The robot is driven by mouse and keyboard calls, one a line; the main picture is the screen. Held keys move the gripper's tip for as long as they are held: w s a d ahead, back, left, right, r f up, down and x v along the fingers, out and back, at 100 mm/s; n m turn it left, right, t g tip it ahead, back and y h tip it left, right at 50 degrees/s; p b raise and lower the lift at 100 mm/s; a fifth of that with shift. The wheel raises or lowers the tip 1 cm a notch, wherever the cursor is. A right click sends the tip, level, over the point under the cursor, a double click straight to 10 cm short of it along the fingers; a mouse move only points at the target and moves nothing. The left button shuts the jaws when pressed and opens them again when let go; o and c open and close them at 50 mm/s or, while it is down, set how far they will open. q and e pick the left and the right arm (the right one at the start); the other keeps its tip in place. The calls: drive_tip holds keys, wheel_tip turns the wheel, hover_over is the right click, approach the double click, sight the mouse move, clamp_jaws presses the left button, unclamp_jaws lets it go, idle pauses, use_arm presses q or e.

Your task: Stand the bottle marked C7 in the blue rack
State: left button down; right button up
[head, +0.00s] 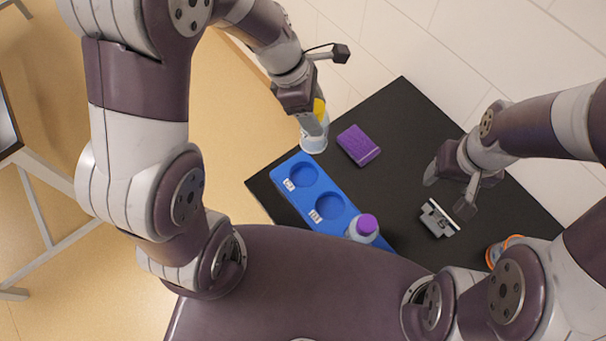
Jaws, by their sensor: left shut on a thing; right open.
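The blue rack (317,188) lies on the black table, with two round empty places showing. A bottle with a purple cap (367,225) stands at the rack's right end. My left gripper (312,125) is shut on a pale, see-through bottle with a yellow cap (314,144), beyond the rack's far left end, by the table's edge in the picture. The gripper hides part of that bottle, and no C7 mark can be read on it. Small white labels on the rack are too small to read. My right gripper (449,189) is open and empty over the table's right part.
A purple block (358,146) lies on the black table (400,125) behind the rack. A grey metal piece (438,219) lies below my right gripper. An orange-rimmed object (497,250) is at the right, partly hidden by my arm. The table's middle is clear.

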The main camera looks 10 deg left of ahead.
sight(312, 145)
use_arm(q)
drive_tip(key=s+d+r+b, duration=0.15)
drive_tip(key=s+d, duration=0.25)
drive_tip(key=d, duration=0.6)
drive_tip(key=s+a+f+b, duration=0.1)
drive_tip(key=a+f+b, duration=0.1)
drive_tip(key=a+f, duration=0.8)
drive_tip(key=shift+a+b, duration=0.3)
drive_tip(key=shift+a, duration=0.15)
use_arm(e)
drive_tip(key=f, duration=0.3)
drive_tip(key=s+f, duration=0.1)
drive_tip(key=f, duration=0.1)
use_arm(q)
drive_tip(key=shift+s, duration=0.15)
use_arm(e)
drive_tip(key=shift+f, duration=0.1)
use_arm(q)
drive_tip(key=shift+f, duration=0.1)
drive_tip(key=shift+c, duration=1.1)
unclamp_jaws()
